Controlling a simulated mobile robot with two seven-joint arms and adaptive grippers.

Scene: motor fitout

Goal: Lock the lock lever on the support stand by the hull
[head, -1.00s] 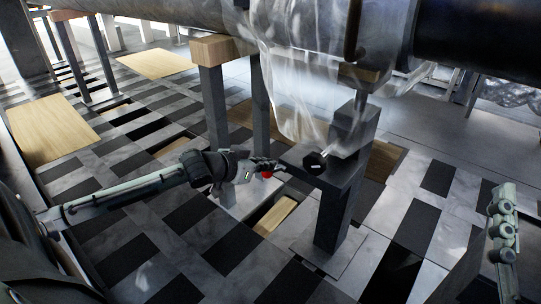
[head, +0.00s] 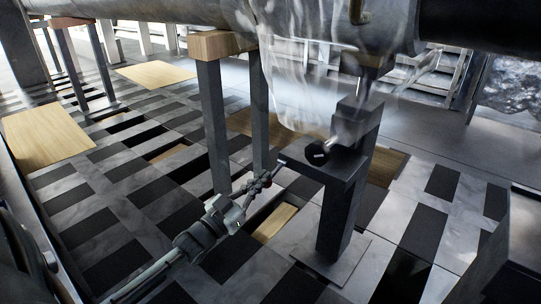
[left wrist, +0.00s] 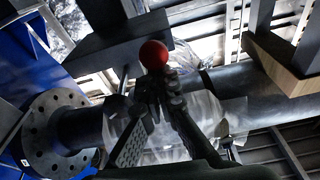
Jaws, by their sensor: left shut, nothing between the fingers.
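The support stand (head: 340,215) is a dark grey post with a flat shelf, standing below the large dark pipe-like hull (head: 160,10). A black round knob (head: 317,153) sits above its shelf. The lever's red ball (left wrist: 153,54) shows clearly in the left wrist view, just past my fingertips; in the head view it is mostly hidden at the gripper. My left gripper (head: 264,182) is shut and empty, at the left edge of the stand's shelf. It also shows in the left wrist view (left wrist: 160,88). I cannot tell whether it touches the ball. My right gripper is out of view.
A wood-topped trestle (head: 222,45) stands close behind my left gripper. Cloudy translucent wrapping (head: 295,75) hangs from the hull above the stand. The checkered floor has dark gaps and wooden panels (head: 48,133). The floor left of the stand is mostly clear.

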